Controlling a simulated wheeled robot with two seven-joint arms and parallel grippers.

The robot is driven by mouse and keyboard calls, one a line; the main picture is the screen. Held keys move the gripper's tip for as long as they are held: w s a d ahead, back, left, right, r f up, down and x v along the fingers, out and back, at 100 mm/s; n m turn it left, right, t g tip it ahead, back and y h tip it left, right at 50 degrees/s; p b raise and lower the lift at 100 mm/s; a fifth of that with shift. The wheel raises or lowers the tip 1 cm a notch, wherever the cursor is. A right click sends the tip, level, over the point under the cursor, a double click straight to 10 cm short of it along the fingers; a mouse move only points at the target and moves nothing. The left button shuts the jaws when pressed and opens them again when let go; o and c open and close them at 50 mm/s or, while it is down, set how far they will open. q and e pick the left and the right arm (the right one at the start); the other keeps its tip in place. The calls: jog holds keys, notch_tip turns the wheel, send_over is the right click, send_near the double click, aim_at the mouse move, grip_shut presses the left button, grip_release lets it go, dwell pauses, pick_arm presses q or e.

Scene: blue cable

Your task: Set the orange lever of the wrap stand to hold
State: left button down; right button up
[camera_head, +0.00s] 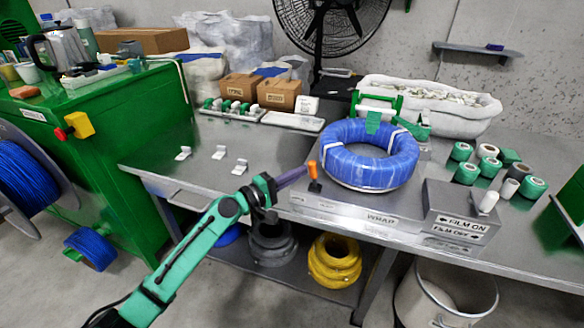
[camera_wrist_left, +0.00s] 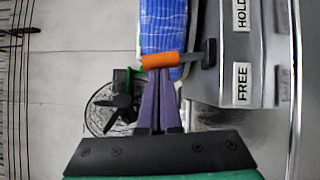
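The orange lever (camera_head: 312,170) stands near upright on a dark base at the front edge of the steel table, leaning slightly left. In the left wrist view the lever's orange handle (camera_wrist_left: 160,61) lies across my fingertips, its base between the HOLD label (camera_wrist_left: 241,15) and the FREE label (camera_wrist_left: 243,84). My left gripper (camera_head: 302,173) has its purple fingers together, tips at the left side of the handle; the left wrist view also shows it (camera_wrist_left: 160,75). Contact cannot be told for certain. The wrap stand holds a blue cable coil (camera_head: 368,168). My right gripper is out of view.
A grey FILM ON/FILM OFF box (camera_head: 455,215) with a white lever (camera_head: 487,203) stands right of the coil. Green rolls (camera_head: 467,173) lie behind it. Small white holders (camera_head: 220,153) sit on the table's left part, which is otherwise mostly clear. A green cabinet (camera_head: 100,140) stands left.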

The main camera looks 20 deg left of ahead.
pick_arm(q)
jog(key=shift+s+d+r+m+g+y+p, duration=0.1)
jog(key=shift+d+r+m+g+y+p, duration=0.4)
jog(key=shift+p, duration=1.35)
jog(key=shift+d+m+g+y+p, duration=0.25)
jog(key=shift+d+m+p, duration=0.6)
jog(key=shift+p, duration=1)
jog(key=shift+s+d+r+m+g+y+p, duration=0.1)
jog(key=shift+d+r+m+g+y+p, duration=0.4)
jog(key=shift+p, duration=1.35)
jog(key=shift+d+f, duration=0.15)
jog(key=shift+f, duration=0.15)
jog(key=shift+r, duration=0.1)
